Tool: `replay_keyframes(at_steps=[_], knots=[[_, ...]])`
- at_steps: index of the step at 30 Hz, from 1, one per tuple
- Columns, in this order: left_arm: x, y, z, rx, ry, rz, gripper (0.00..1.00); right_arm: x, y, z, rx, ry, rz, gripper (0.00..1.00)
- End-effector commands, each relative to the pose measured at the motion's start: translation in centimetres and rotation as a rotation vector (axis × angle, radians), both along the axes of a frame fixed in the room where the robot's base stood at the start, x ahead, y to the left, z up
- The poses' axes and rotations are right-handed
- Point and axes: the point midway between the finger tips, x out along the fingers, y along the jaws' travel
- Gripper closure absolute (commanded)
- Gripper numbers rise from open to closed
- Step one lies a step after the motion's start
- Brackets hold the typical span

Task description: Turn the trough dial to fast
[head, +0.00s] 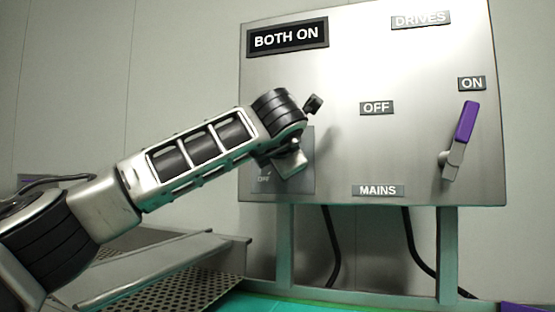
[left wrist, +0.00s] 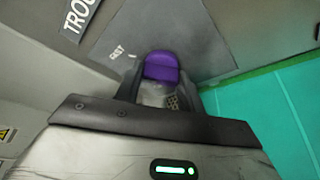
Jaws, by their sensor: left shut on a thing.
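The trough dial shows as a purple knob (left wrist: 161,67) in the left wrist view, on a grey plate. A small white word, apparently "FAST" (left wrist: 117,53), is printed on the plate up and left of the knob. A label beginning "TROU" (left wrist: 80,17) is cut off at the top. My left gripper (left wrist: 160,85) is shut on the knob, one finger on each side. In the head view my left gripper (head: 291,163) is in front of the dark plate (head: 306,181) at the cabinet's lower left, and hides the dial. A word, apparently "OFF", shows faintly there. My right gripper is not in view.
The steel cabinet (head: 345,75) carries a "BOTH ON" sign (head: 287,38) and a purple-handled mains lever (head: 465,122) tilted up towards "ON". Black cables (head: 332,250) hang below. A perforated metal tray (head: 185,285) lies under my left arm.

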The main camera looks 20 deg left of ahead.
Motion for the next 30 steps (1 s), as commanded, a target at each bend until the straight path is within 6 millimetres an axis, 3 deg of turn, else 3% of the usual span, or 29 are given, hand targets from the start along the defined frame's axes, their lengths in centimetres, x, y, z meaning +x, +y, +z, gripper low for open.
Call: replay_keyframes(at_steps=[2,3,5,17,20,30], knots=[[0.0,-0.1,-0.1,0.004,0.004,-0.001,0.85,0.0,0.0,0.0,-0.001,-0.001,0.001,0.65],[0.0,-0.1,-0.1,0.004,0.004,-0.001,0.53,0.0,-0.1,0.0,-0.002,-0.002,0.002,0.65],[0.0,-0.1,-0.1,0.003,0.003,-0.001,0.40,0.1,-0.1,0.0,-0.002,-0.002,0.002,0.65],[-0.8,-0.3,0.0,0.001,-0.001,-0.002,0.40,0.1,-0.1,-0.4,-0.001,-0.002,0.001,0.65],[-2.2,-0.7,0.3,0.002,-0.004,-0.002,0.40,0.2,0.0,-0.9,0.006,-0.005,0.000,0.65],[-9.9,-3.1,2.0,0.003,-0.004,-0.004,0.40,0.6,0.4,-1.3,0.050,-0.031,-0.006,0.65]])
